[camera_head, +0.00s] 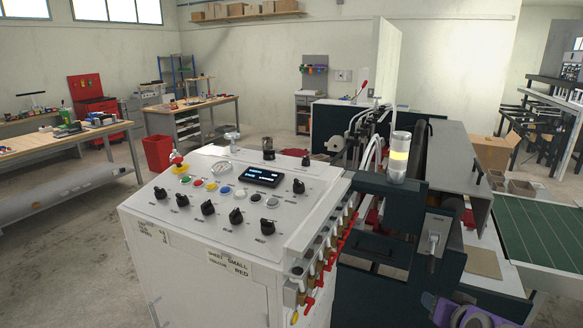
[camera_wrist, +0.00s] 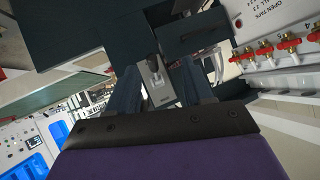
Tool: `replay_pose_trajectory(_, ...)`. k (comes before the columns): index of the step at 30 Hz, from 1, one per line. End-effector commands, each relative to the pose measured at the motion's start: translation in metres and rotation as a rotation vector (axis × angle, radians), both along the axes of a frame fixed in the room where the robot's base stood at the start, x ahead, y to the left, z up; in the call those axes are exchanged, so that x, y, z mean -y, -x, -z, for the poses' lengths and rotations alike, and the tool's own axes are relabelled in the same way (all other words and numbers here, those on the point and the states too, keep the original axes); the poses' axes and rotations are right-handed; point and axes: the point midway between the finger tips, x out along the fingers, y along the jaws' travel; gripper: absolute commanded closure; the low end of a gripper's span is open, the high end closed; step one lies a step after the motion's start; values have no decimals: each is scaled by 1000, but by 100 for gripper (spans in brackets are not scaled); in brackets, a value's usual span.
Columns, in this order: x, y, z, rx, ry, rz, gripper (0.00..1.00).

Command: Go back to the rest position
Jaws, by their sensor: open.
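My gripper (camera_wrist: 160,80) shows in the wrist view as two dark fingers standing apart, in front of a black plate and my purple wrist. It is open, and nothing is held between the fingers. Beyond and between them is a silver switch plate (camera_wrist: 154,84) with a dark lever on a dark machine panel. In the head view, a purple part of my arm shows at the lower right edge, below the same silver switch plate (camera_head: 434,241). The fingertips are not clear there, and I cannot tell whether they touch the plate.
A white control console (camera_head: 205,245) with knobs and buttons stands in front. A green conveyor (camera_head: 540,230) is at right. Open floor lies left of the console.

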Motion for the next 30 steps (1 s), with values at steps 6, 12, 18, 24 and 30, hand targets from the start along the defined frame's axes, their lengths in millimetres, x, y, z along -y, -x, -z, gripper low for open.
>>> replay_pose_trajectory(6, -106, 40, 28, -352, -4, -213, 49)
replay_pose_trajectory(12, -175, 117, 38, -684, 5, -340, 49)
replay_pose_trajectory(18, -217, 205, 29, -969, 22, -408, 49)
replay_pose_trajectory(24, -235, 264, 17, -1133, 25, -435, 49)
replay_pose_trajectory(30, -240, 280, 13, -1177, 22, -438, 49)
